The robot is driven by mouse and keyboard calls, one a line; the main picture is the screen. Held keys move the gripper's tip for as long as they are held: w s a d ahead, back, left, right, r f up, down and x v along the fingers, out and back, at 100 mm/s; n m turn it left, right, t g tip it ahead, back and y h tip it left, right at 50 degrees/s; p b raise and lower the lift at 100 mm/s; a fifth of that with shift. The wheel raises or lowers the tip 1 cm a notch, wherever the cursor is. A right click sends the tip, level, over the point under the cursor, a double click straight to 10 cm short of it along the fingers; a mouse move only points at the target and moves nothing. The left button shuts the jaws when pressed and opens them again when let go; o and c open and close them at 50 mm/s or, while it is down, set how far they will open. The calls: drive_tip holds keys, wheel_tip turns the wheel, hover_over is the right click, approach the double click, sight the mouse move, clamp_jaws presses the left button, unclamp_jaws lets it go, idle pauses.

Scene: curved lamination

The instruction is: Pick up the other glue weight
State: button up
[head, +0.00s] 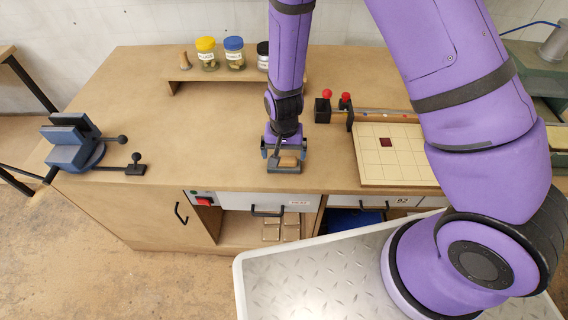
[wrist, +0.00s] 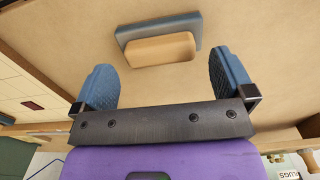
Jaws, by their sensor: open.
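A blue-grey block with a tan wooden part, which I take for the glue weight, lies on the bench near its front edge in the head view (head: 287,164). In the wrist view the block (wrist: 160,48) lies just beyond the fingertips, roughly centred between them. My gripper (head: 285,153) points down over it, its blue fingers spread and empty. In the wrist view the gripper (wrist: 165,82) shows a clear gap between the fingers and the block. No second block of this kind is clearly visible.
A blue vise (head: 72,145) stands at the bench's left end. Jars (head: 206,55) stand on a low shelf behind my arm. Two red-knobbed black pieces (head: 323,110) and a gridded board (head: 395,160) are to the right.

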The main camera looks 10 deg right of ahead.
sight(284, 158)
drive_tip(key=shift+f, duration=1.75)
drive_tip(key=shift+c, duration=0.2)
drive_tip(key=c, duration=0.9)
drive_tip(key=shift+w+r, duration=0.1)
drive_tip(key=shift+r, duration=0.05)
